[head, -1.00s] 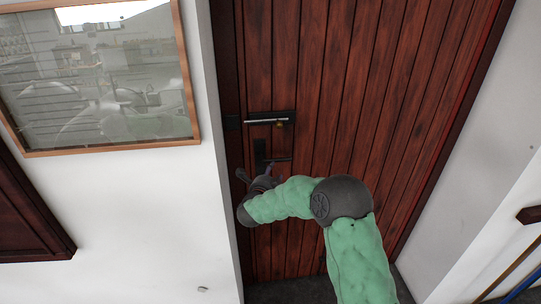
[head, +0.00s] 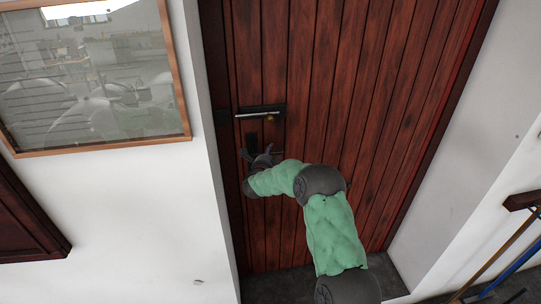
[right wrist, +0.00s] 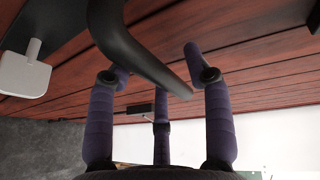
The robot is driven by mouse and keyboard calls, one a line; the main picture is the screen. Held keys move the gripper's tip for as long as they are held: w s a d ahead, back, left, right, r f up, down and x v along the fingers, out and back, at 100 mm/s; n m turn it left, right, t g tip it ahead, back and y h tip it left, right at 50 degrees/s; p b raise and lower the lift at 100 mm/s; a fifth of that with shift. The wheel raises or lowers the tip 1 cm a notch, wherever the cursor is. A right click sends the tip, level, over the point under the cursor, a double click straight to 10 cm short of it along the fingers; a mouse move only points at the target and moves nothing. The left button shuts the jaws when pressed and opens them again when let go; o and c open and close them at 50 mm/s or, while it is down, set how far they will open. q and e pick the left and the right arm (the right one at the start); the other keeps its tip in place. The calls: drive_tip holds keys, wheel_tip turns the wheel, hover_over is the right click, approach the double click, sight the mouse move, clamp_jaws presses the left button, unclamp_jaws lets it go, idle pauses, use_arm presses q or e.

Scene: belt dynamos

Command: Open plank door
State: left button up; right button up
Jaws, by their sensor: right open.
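The plank door (head: 330,100) is dark red-brown wood and looks shut in its frame. Near its left edge is a black bolt plate with a silver bar (head: 258,114). Below it is a dark handle plate (head: 253,138); its lever is partly hidden by my gripper in the head view. In the right wrist view the curved black lever (right wrist: 150,60) runs between the spread fingers. My right gripper (head: 257,158) is open around the lever, with no clear grip on it. It also shows in the right wrist view (right wrist: 160,90). My left gripper is not in view.
A framed glass picture (head: 90,80) hangs on the white wall left of the door. A dark wooden piece (head: 25,225) is at lower left. Long-handled tools (head: 500,250) lean at the lower right. Grey floor lies before the door.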

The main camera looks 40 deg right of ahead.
clamp_jaws()
drive_tip(key=shift+f+m+b, duration=0.3)
drive_tip(key=shift+m+b, duration=0.1)
drive_tip(key=shift+b, duration=0.4)
drive_tip(key=shift+w+a+f+m+y+b, duration=0.1)
drive_tip(key=shift+a+f+m+y+b, duration=0.15)
drive_tip(key=shift+f+m+y+b, duration=0.8)
drive_tip(key=shift+w+a+f+m+y+b, duration=0.15)
drive_tip(key=shift+a+m+b, duration=0.25)
drive_tip(key=shift+b, duration=1.2)
drive_tip(key=shift+w+a+f+m+y+b, duration=0.15)
drive_tip(key=shift+f+m+y+b, duration=0.55)
drive_tip(key=shift+b, duration=0.65)
drive_tip(key=shift+r+t, duration=0.2)
drive_tip(key=shift+t, duration=0.1)
